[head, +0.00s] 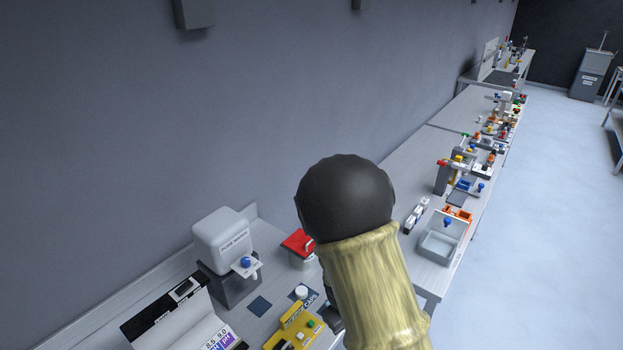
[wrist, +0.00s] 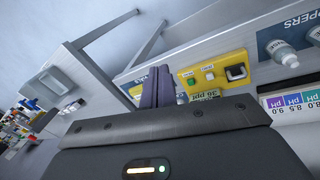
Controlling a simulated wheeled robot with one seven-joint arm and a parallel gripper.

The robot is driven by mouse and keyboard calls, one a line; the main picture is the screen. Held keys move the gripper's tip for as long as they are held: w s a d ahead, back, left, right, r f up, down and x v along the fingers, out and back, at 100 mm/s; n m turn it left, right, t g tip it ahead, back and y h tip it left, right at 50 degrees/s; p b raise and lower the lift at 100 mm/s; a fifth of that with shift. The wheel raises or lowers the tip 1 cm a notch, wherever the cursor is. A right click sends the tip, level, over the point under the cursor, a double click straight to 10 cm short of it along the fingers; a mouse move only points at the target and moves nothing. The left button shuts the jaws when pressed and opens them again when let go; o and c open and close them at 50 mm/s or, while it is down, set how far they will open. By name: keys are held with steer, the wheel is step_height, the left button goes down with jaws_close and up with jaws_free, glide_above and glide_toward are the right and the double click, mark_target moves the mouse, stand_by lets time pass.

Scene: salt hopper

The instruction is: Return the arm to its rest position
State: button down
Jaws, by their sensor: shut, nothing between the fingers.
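My arm rises through the middle of the head view, with a black rounded joint and a tan sleeve. It blocks part of the bench behind it. My gripper (wrist: 158,84) shows in the wrist view as two dark purple-grey fingers pressed together, with nothing between them. The fingers are beside the yellow device (wrist: 215,75) with green and white buttons; whether they touch it I cannot tell. In the head view the gripper itself is mostly hidden behind my arm.
A grey-white water dispenser (head: 220,238) stands left of my arm. A red-lidded container (head: 299,243), the yellow device (head: 296,328) and a pH chart (head: 205,330) are close by. A clear bin (head: 440,243) stands to the right. Open floor (head: 530,240) lies farther right.

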steer(key=s+d+r+m+y+b, duration=0.1)
steer(key=s+d+r+m+b, duration=0.3)
steer(key=s+d+r+m, duration=0.2)
steer(key=s+r+m, duration=0.1)
steer(key=s+r, duration=0.1)
steer(key=s, duration=0.1)
steer(key=shift+s+r+t+y, duration=0.2)
steer(key=shift+r+t+y, duration=0.1)
steer(key=shift+t+y, duration=0.1)
stand_by(1.9)
